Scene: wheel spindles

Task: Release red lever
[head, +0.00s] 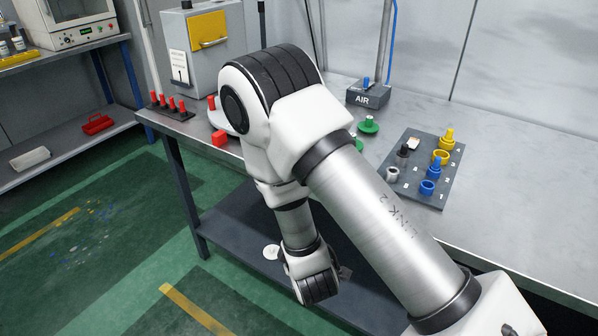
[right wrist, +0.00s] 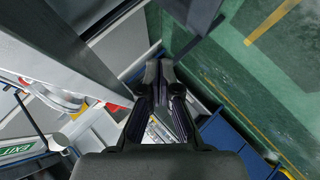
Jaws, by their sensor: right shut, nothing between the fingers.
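A red block (head: 219,138), which looks like the lever's handle, sticks out at the table's front edge, left of my right arm. A pale round base behind it is partly hidden by my arm. In the right wrist view a red part (right wrist: 116,107) shows left of my right gripper (right wrist: 160,68), at the table edge; I cannot tell for sure that it is the lever. The right gripper's fingers are shut and empty, apart from the red part. My right arm's elbow covers the middle of the table in the head view, and its gripper is hidden there. My left gripper is not in view.
A rack with several red pegs (head: 172,106) stands left of the arm. An AIR box (head: 368,95), a green knob (head: 369,126) and a spindle board (head: 418,193) are on the right.

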